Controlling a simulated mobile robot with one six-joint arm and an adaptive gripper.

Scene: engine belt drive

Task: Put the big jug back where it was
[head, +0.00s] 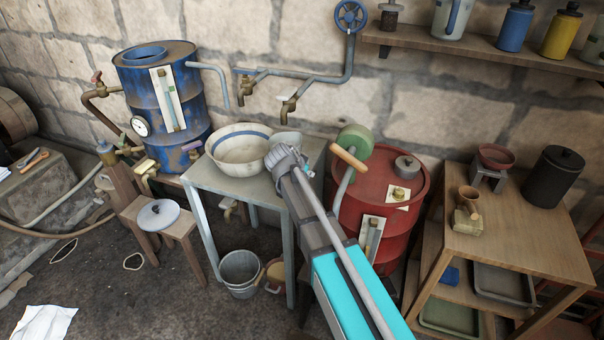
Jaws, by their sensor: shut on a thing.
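My gripper (285,158) reaches over the right part of a small grey metal table, beside the white basin. It is shut on a pale grey vessel (287,138), mostly hidden behind the gripper; only its rounded upper part shows, so I cannot tell whether it is the big jug or whether it touches the table. Another grey jug (453,18) with a dark blue handle stands on the wall shelf, its top cut off by the picture edge.
A blue drum (190,95) stands left, a red drum (378,185) right. A bucket (240,270) stands below. Wooden shelf (485,45) holds several containers.

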